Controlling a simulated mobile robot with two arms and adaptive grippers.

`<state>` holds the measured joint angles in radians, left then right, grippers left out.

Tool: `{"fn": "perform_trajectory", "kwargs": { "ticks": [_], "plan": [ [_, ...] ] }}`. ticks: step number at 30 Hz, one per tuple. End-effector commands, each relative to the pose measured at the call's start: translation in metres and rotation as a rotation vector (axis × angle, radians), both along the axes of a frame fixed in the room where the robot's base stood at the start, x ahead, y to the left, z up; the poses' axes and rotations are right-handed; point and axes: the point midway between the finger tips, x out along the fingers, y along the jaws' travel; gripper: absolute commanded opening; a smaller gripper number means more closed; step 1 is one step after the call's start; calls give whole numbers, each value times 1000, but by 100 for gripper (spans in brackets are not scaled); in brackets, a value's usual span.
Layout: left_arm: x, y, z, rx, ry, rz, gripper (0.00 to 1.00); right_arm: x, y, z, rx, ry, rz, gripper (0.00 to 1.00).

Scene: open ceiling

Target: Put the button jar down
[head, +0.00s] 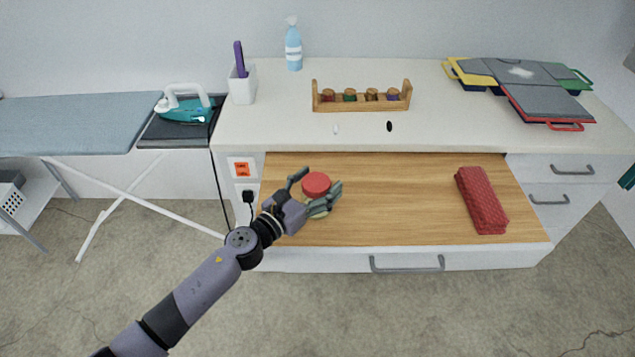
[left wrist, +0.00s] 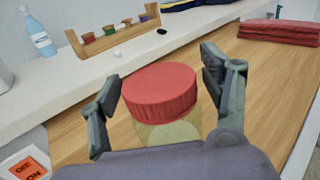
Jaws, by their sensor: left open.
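The button jar (head: 316,185) has a red lid and a pale yellowish body. It stands upright on the wooden board (head: 390,200) of the pulled-out drawer, near its left end. My left gripper (head: 313,190) is open around the jar, one finger on either side. In the left wrist view the jar (left wrist: 160,95) is between the two spread fingers, with gaps visible beside the lid. The lower part of the jar is hidden by my gripper. My right gripper is not clearly in view; only a dark teal bit shows at the right edge of the head view.
A red textured case (head: 481,200) lies on the right of the board. An iron (head: 184,105) stands at left. The board's middle is clear.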

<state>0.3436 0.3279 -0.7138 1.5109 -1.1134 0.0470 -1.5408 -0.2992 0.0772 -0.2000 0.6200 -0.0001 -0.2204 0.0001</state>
Motion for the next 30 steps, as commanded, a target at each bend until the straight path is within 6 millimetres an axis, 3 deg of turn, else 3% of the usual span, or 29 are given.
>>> {"fn": "perform_trajectory", "kwargs": {
  "ticks": [7,21,30],
  "plan": [
    [-2,2,3,2,1,1,71,-1,0,4,0,2,0,72],
    [-74,61,0,2,1,0,71,-2,-1,-12,-1,2,0,72],
    [-93,76,3,-1,-1,0,71,-1,-3,-17,-3,1,1,72]
  ]
}}
